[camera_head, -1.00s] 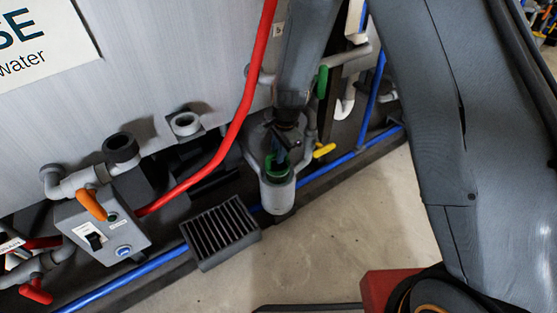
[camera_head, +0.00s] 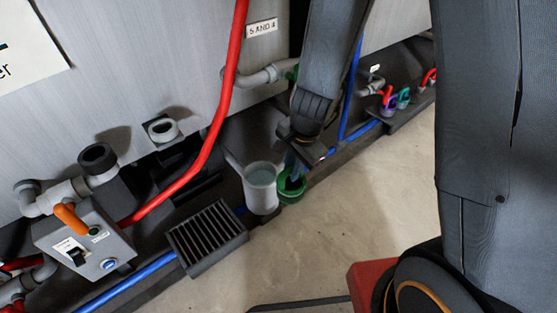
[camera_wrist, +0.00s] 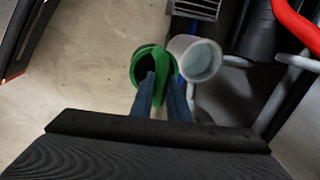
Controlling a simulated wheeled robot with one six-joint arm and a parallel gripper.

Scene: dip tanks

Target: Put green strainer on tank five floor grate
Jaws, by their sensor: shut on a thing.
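The green strainer (camera_head: 291,185) is a short round cup with an open top. My gripper (camera_head: 294,167) is shut on its rim and holds it just right of a pale grey pot. In the wrist view the strainer (camera_wrist: 149,66) is between the blue fingertips (camera_wrist: 161,84), beside the pot; I cannot tell whether they touch. A dark slatted floor grate (camera_head: 207,237) lies left of the pot, with nothing on it. Part of the grate shows at the top of the wrist view (camera_wrist: 195,8). I cannot read a tank five label.
The pale grey pot (camera_head: 261,188) is open, with a bluish surface inside. A red hose (camera_head: 212,135) hangs left of my arm. A control box with an orange handle (camera_head: 82,242) stands left of the grate. Blue pipe (camera_head: 126,283) runs along the floor.

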